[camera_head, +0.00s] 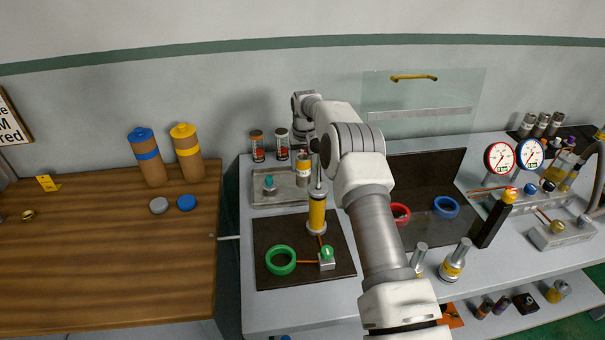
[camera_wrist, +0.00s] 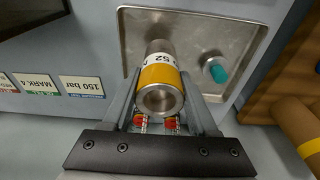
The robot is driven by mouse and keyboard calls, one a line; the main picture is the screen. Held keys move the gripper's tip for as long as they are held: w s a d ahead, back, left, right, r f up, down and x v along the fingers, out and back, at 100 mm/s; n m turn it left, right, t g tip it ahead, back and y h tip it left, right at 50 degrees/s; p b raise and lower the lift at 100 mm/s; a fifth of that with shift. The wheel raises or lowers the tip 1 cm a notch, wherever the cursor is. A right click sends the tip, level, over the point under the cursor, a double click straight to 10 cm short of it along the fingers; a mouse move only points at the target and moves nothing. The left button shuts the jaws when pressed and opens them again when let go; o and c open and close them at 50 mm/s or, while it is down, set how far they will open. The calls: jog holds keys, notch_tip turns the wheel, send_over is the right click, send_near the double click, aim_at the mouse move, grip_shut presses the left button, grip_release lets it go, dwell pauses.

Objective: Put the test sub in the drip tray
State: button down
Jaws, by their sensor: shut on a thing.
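The test sub (camera_wrist: 161,76), a metal cylinder with a yellow band marked 52, is held between the two fingers of my gripper (camera_wrist: 160,92). In the head view the test sub (camera_head: 303,172) hangs roughly upright below my wrist, at the right part of the drip tray. The drip tray (camera_head: 288,198) is a shallow grey metal tray at the back left of the bench. In the wrist view the drip tray (camera_wrist: 245,35) lies behind the sub's far end. I cannot tell whether the sub touches it. My fingertips are partly hidden in the head view.
A teal-topped fitting (camera_head: 269,186) sits in the tray's left part. Two cans (camera_head: 257,146) stand behind the tray. A yellow cylinder (camera_head: 317,212) stands on the dark mat (camera_head: 295,222) in front, with a green ring (camera_head: 281,260). A glass shield (camera_head: 425,105) rises at the back right.

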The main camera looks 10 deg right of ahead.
aim_at(303, 173)
jog(key=shift+f, duration=1.65)
jog(key=shift+f, duration=0.1)
jog(key=shift+c, duration=0.9)
grip_release()
